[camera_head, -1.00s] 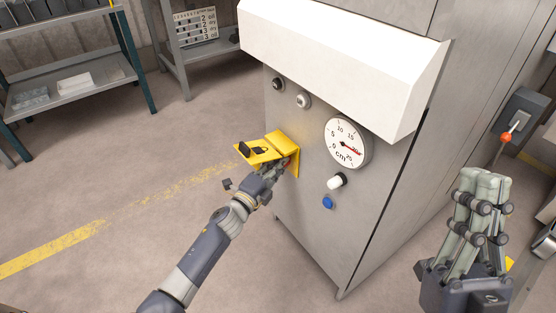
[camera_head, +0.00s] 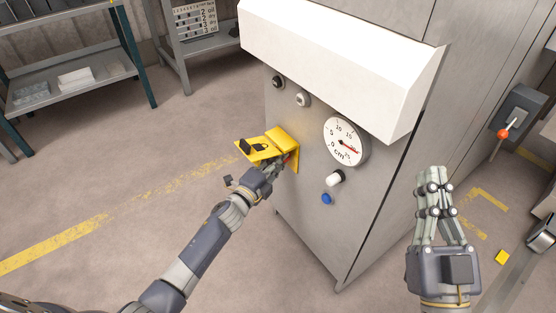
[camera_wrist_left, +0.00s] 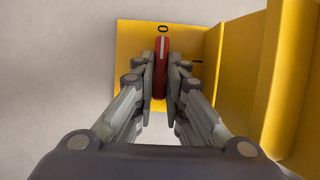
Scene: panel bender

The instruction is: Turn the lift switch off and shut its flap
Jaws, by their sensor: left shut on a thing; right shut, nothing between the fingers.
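The lift switch is a red handle (camera_wrist_left: 162,57) on a yellow plate (camera_wrist_left: 133,48) in the left wrist view. Its white line points at the 0 mark; another mark sits to the right. My left gripper (camera_wrist_left: 161,75) is shut on the handle, one finger on each side. In the head view my left gripper (camera_head: 281,166) is under the raised yellow flap (camera_head: 262,147), which sticks out from the cabinet with a padlock symbol on it. The flap is open. My fingers mostly hide the handle there. My right gripper (camera_head: 432,174) is shut and empty, apart from the cabinet at the right.
The grey cabinet (camera_head: 300,205) carries a round gauge (camera_head: 346,141), a white knob (camera_head: 335,178), a blue button (camera_head: 326,198) and two upper knobs. A white hood (camera_head: 340,60) overhangs them. A red-tipped lever (camera_head: 503,134) is at the right. The floor at left is clear.

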